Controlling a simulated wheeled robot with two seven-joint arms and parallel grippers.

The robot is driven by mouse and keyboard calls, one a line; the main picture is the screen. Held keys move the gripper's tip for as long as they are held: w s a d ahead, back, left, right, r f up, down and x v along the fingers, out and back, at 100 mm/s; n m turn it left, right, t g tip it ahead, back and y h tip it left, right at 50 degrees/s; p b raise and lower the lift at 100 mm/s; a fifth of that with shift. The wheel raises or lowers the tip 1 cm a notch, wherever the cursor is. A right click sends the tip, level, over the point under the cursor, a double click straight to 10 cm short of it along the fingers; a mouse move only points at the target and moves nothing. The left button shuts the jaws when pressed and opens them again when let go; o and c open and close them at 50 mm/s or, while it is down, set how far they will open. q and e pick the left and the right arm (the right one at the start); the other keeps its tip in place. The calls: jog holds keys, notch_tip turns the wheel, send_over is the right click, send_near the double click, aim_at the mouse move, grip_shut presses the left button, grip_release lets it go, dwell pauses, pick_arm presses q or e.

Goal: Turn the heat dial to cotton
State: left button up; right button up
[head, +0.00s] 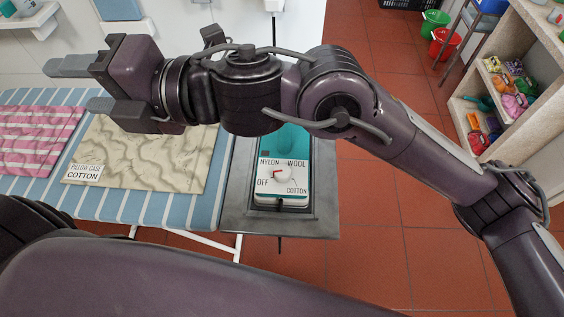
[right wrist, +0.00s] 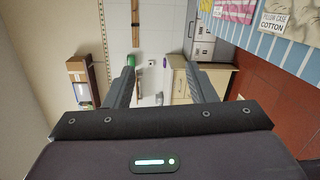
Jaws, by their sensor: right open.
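The heat dial (head: 281,174) is a white round knob with a small red mark, on a white plate at the front of a teal iron (head: 290,140). Its plate reads OFF at left, NYLON upper left, WOOL upper right and COTTON lower right. The red mark is on the knob's left side, on the OFF side, away from COTTON. My right gripper (head: 70,86) is open and empty, far left of the dial and above the ironing board; its fingers also show in the right wrist view (right wrist: 160,66). My right arm hides the iron's far part. My left gripper is out of view.
The iron stands on a grey rest (head: 236,215) at the right end of the blue striped ironing board (head: 145,207). A pillow case (head: 140,150) labelled COTTON and a pink striped cloth (head: 35,140) lie on the board. Shelves (head: 510,135) stand at right, with free red floor between.

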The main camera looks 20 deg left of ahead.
jog(key=s+f+n+g+h, duration=0.2)
jog(key=s+f+n+h, duration=0.25)
jog(key=f, duration=0.25)
jog(key=n+t+h, duration=0.4)
jog(key=t+h, duration=0.1)
jog(key=h, duration=0.7)
send_over(282, 170)
notch_tip(282, 170, down, 8)
jog(key=shift+f+b, duration=0.25)
jog(key=shift+b, duration=0.1)
jog(key=shift+d+f, duration=0.15)
jog(key=shift+f, duration=0.1)
notch_tip(282, 170, down, 7)
jog(key=shift+f+p, duration=0.1)
jog(key=shift+p, duration=0.25)
jog(key=shift+c, duration=0.2)
jog(key=c, duration=0.9)
